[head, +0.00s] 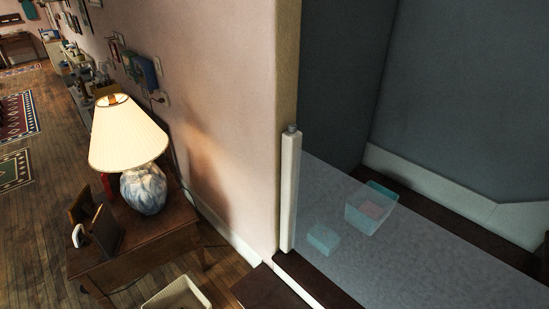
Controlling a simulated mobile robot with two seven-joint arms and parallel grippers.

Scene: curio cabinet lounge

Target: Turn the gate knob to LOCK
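A small grey knob (291,128) sits on top of an upright cream post (289,192) at the corner of the wall. The knob is too small to read any LOCK marking or its setting. A pale see-through gate panel (420,255) stretches from the post toward the lower right. Neither of my grippers is in the head view, and nothing touches the knob.
A lit lamp (128,140) stands on a wooden side table (165,222) to the left. A cream bin (178,294) is at the bottom edge. A teal open box (371,208) and a smaller teal piece (323,239) show through the panel. Wooden floor extends far left.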

